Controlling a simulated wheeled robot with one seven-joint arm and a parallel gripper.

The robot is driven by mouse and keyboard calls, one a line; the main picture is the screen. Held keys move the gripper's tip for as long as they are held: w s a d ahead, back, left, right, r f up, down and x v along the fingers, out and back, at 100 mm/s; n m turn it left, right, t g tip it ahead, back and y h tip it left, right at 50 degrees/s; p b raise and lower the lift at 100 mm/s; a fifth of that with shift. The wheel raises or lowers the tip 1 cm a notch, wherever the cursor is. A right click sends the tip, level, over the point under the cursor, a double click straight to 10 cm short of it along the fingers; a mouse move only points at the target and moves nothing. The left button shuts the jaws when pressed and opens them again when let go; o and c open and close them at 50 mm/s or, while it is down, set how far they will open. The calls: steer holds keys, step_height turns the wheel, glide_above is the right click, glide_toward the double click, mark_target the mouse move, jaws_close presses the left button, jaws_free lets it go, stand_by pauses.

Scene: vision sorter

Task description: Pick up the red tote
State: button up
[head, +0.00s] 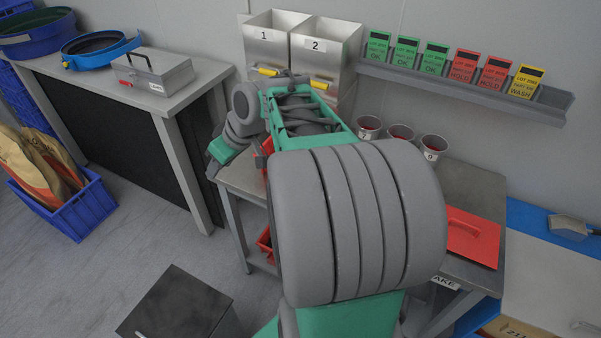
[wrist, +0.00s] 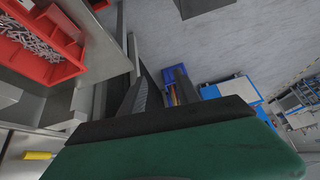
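A red tote (wrist: 73,62) holding many small grey metal pieces is at the upper left of the wrist view. In the head view, a sliver of red (head: 266,147) shows at the table's left end behind my arm, and more red (head: 264,243) shows lower, at the shelf below. I cannot tell which of these is the tote in the wrist view; my arm hides most of that area. My gripper (wrist: 160,72) has its two dark fingers apart with nothing between them. The tote lies to the left of the fingers, not touching them.
Two metal bins (head: 270,45) numbered 1 and 2 stand behind my arm. A grey toolbox (head: 152,74) sits on the left bench. Open floor (head: 150,250) lies between the benches.

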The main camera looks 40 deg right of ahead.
steer(key=w+d+f+t+y+b, duration=0.1)
steer(key=w+d+f+b, duration=0.15)
steer(key=d+f, duration=0.6)
steer(key=s+d+f+t+b, duration=0.1)
steer(key=s+d+f+t, duration=0.1)
steer(key=d, duration=0.4)
steer(key=s+d+f+t+y+b, duration=0.1)
steer(key=s+d+f+t+b, duration=0.1)
steer(key=d, duration=0.4)
steer(key=s+d+f+n+t+b, duration=0.1)
steer(key=s+d+f+b, duration=0.1)
steer(key=s+d+f, duration=0.2)
steer(key=shift+s+d+f+t, duration=0.1)
steer(key=shift+s+d+t, duration=0.1)
steer(key=shift+d, duration=0.45)
steer(key=shift+s+d+f+t, duration=0.1)
steer(key=shift+d+t, duration=0.1)
steer(key=shift+d, duration=0.45)
steer(key=x, duration=0.2)
steer(key=p+x, duration=0.1)
steer(key=x, duration=0.2)
steer(key=r+x, duration=0.1)
steer(key=x, duration=0.1)
steer(key=shift+w+a+f, duration=0.1)
steer(key=shift+w+a, duration=0.25)
steer(key=shift+w, duration=0.05)
steer(key=shift+c, duration=0.4)
jaws_close()
